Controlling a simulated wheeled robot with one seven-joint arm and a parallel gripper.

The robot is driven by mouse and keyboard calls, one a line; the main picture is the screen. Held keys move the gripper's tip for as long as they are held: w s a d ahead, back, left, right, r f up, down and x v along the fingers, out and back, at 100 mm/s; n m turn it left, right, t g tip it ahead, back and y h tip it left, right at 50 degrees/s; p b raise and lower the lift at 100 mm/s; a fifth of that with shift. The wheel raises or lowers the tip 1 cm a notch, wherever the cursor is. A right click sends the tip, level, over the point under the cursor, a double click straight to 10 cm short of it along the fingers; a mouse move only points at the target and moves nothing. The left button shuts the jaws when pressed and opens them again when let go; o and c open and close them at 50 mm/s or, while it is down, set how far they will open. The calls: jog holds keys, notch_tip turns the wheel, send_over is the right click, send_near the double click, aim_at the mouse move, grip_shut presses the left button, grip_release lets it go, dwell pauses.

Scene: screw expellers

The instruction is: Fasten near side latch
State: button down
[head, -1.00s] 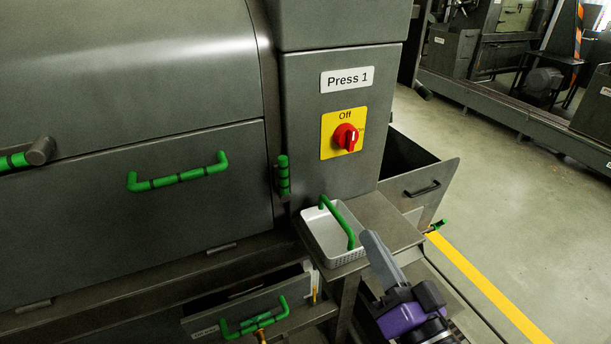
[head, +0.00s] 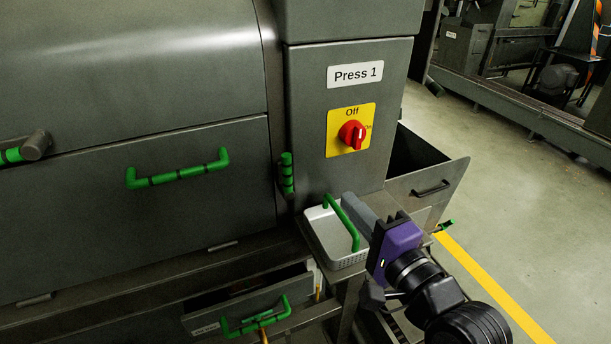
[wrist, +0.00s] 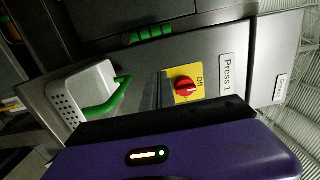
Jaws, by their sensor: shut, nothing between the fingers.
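Two green-gripped latches show on the press in the head view. One is upright (head: 287,174) at the seam between the panel and the switch cabinet; the other (head: 22,152) points left from a round grey pivot at the left edge. I cannot tell which is the near side one. The upright latch seems to show in the wrist view (wrist: 150,34) as a green segmented bar. My gripper (head: 348,197) is purple with grey fingers, shut and empty. It is right of the upright latch, apart from it, in front of the cabinet below the switch.
A white basket (head: 318,240) with a green handle sits on a ledge beside my fingers. A red switch (head: 352,134) on a yellow plate reads Off. The front panel has a green handle (head: 178,175). An open drawer (head: 250,308) is below; an open bin (head: 430,180) juts right.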

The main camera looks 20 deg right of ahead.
aim_at(285, 172)
jog(key=w+a+p, duration=0.1)
jog(key=w, duration=0.2)
jog(key=w+a+p, duration=0.1)
jog(key=w, duration=0.3)
jog(key=w+a+p, duration=0.1)
jog(key=w, duration=0.2)
jog(key=shift+w+a+r, duration=0.1)
jog(key=shift+w+a, duration=0.1)
jog(key=shift+w, duration=0.05)
jog(key=shift+w+a+p, duration=0.1)
jog(key=shift+a+p, duration=0.25)
jog(key=shift+a, duration=0.2)
jog(key=shift+w, duration=0.1)
